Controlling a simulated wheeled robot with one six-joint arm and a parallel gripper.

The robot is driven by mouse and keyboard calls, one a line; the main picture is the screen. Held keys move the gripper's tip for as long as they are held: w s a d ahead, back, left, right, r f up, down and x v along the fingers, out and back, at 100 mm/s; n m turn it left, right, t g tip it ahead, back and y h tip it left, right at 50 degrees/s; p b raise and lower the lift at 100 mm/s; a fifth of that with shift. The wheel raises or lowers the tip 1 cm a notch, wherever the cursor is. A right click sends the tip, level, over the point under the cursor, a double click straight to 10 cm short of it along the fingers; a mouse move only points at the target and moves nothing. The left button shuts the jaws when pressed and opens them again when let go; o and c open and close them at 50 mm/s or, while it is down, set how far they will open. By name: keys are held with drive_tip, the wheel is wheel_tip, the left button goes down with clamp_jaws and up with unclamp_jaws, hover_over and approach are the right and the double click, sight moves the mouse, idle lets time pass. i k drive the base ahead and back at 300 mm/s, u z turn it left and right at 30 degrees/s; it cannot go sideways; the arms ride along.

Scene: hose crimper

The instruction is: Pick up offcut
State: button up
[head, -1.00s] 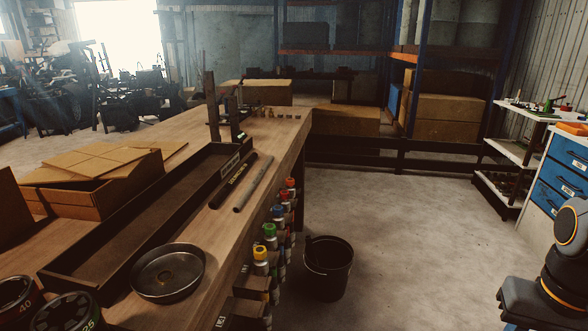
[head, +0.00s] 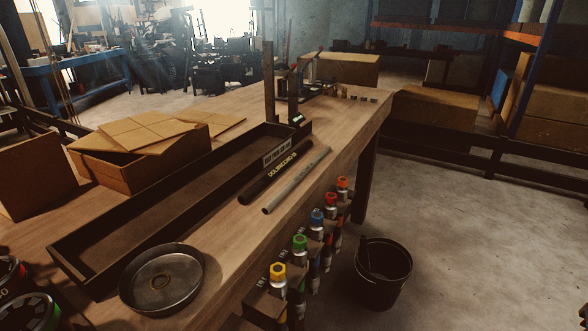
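Two hose-like lengths lie side by side on the wooden workbench (head: 232,243) in the head view. One is a black length (head: 272,174) with pale lettering, next to the long tray. The other is a plain grey length (head: 296,181), nearer the bench's right edge. I cannot tell from the picture which of them, if either, is the offcut. My gripper is not in view.
A long dark tray (head: 72,258) and a round metal pan (head: 131,297) with a small ring inside are on the bench. Cardboard boxes (head: 128,178) stand at left. Colour-capped bottles (head: 300,246) line the bench's side. A black bucket (head: 384,283) stands on open floor.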

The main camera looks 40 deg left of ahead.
sight(270, 205)
drive_tip(key=u, duration=0.6)
drive_tip(key=i, duration=0.6)
drive_tip(key=u, duration=0.75)
